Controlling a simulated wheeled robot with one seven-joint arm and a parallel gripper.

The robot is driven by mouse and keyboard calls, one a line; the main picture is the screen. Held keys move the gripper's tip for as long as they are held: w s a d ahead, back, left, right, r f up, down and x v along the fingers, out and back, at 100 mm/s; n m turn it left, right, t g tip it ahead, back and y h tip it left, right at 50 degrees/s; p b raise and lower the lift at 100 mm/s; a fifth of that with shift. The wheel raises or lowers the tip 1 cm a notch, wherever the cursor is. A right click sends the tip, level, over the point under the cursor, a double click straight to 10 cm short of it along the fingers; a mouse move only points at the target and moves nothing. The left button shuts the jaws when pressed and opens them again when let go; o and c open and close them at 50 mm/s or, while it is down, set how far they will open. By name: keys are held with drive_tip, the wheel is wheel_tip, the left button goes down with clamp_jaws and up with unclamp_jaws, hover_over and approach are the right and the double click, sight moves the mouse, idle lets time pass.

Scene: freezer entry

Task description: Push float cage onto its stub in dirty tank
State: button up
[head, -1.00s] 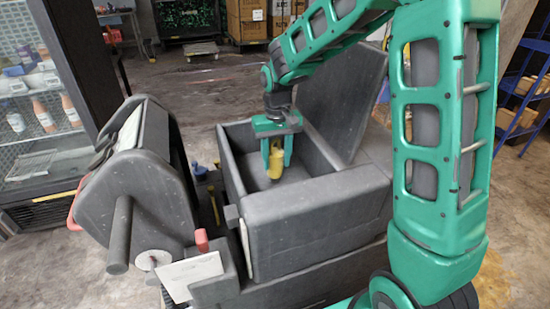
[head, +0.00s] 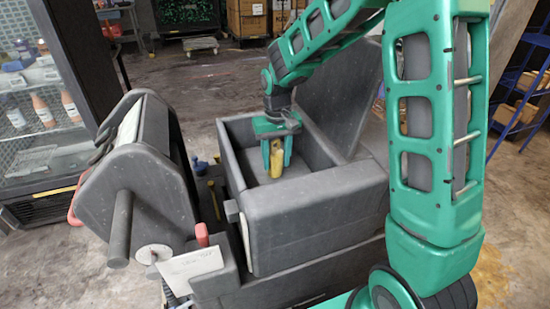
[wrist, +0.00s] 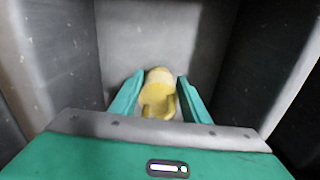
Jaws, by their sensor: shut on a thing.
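The float cage (head: 277,162) is a small yellow, roughly cylindrical piece. My green gripper (head: 277,170) points down inside the open grey tank (head: 310,213) and is shut on the cage. In the wrist view the cage (wrist: 158,92) sits between the two green fingers (wrist: 160,100), with the tank's grey walls around it. The stub does not show clearly, and I cannot tell whether the cage touches it.
The tank's lid (head: 345,85) stands open behind it. A grey machine with a roller (head: 120,228) stands to the left, with a white card (head: 190,268) in front. A glass-fronted freezer (head: 38,110) is at far left. Blue shelves (head: 520,95) are at right.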

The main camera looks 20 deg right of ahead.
sight(276, 155)
drive_tip(key=shift+f, duration=0.1)
drive_tip(key=o, duration=1.1)
wheel_tip(276, 155, up, 11)
drive_tip(key=shift+f, duration=0.2)
